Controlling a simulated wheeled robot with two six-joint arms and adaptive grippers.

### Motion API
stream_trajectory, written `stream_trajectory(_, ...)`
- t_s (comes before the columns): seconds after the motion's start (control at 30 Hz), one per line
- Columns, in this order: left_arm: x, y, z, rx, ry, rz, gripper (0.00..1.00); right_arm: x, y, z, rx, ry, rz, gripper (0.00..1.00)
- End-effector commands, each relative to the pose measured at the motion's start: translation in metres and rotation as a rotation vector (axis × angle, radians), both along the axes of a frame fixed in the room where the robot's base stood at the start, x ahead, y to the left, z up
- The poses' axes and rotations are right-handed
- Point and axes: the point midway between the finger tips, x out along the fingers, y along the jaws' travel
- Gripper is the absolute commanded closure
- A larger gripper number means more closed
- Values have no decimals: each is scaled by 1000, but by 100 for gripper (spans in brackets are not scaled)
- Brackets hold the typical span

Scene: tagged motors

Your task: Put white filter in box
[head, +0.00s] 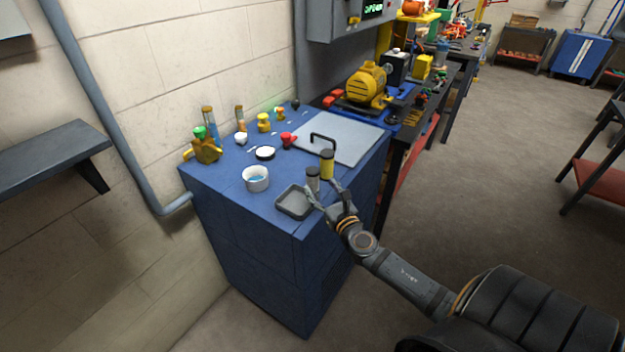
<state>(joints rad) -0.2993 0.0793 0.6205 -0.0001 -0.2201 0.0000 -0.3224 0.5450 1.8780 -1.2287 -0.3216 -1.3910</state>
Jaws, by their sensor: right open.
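My right gripper (323,190) is open at the front right edge of the blue cabinet top. Its fingers are close to a grey cylinder (312,177) and a yellow cylinder (327,163); I cannot tell whether they touch. I cannot tell which is the white filter. A shallow grey open tray (294,211), box-like, sits beside the gripper. My left gripper is not in view.
The blue cabinet (250,240) also carries a grey lid-like plate with a black handle (365,140), a red part (288,140), yellow parts (263,123) and bottles (208,118). A yellow motor (366,84) stands on the bench behind.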

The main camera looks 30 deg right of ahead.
Motion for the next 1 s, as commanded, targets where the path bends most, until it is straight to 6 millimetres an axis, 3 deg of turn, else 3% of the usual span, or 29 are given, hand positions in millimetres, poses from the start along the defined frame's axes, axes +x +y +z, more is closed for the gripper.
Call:
stream_trajectory(0.23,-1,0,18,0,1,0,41,33,3,9,8,-3,-3,36)
stream_trajectory(0.33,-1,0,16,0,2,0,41,47,0,5,3,-2,-2,36)
stream_trajectory(0.63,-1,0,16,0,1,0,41,52,-1,3,2,0,1,38)
stream_trajectory(1.0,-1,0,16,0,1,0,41,52,-1,3,2,0,0,88)
